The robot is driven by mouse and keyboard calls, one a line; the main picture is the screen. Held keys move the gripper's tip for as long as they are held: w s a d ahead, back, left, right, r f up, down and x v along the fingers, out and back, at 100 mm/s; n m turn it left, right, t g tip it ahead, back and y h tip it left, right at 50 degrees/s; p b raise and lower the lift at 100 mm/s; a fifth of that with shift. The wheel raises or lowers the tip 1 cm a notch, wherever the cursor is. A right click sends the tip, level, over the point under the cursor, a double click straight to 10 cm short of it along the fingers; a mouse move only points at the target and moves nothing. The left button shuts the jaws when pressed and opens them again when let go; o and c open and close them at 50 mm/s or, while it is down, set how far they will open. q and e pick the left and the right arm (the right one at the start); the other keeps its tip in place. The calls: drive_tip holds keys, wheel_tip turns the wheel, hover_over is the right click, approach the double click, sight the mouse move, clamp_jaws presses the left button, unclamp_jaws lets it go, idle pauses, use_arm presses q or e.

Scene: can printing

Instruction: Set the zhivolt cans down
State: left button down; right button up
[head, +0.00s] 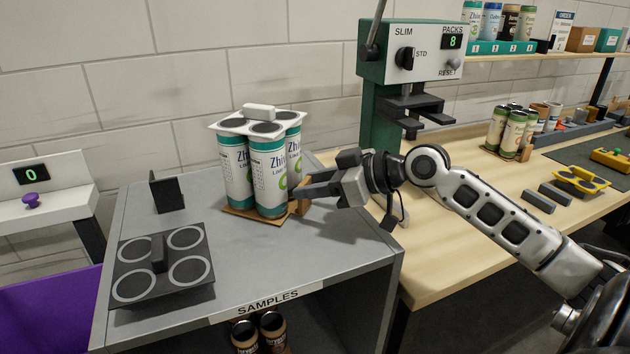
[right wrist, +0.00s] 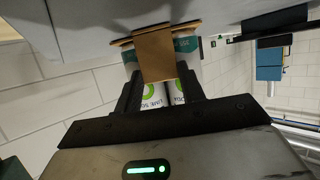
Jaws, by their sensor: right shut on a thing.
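The zhivolt cans (head: 268,180) are white and green and stand upright as a pack. A white top plate with dark discs and a handle (head: 259,116) covers them. Under them is a brown cardboard tray (head: 243,214), at the back right of the grey SAMPLES table (head: 225,285). I cannot tell whether the tray touches the tabletop. My right gripper (head: 305,192) reaches in from the right, shut on the tray's brown upright tab (right wrist: 166,55). The cans also show behind that tab in the right wrist view (right wrist: 157,94). My left gripper is not in view.
A black four-ring plate with a handle (head: 160,266) lies front left on the grey table, with a small black upright plate (head: 166,191) behind it. A green press (head: 410,60) stands at the right on the wooden bench (head: 460,230). The grey table's front middle is clear.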

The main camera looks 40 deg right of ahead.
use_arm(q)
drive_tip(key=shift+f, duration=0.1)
use_arm(e)
drive_tip(key=o, duration=0.7)
drive_tip(key=shift+f, duration=0.1)
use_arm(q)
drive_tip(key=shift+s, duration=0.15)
use_arm(e)
drive_tip(key=shift+o, duration=1.4)
drive_tip(key=shift+r, duration=0.2)
drive_tip(key=shift+s+d, duration=0.15)
drive_tip(key=shift+s, duration=0.15)
use_arm(q)
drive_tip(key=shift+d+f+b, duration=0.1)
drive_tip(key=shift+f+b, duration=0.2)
drive_tip(key=shift+b, duration=0.75)
use_arm(e)
drive_tip(key=v, duration=1.1)
drive_tip(key=shift+s+r, duration=0.1)
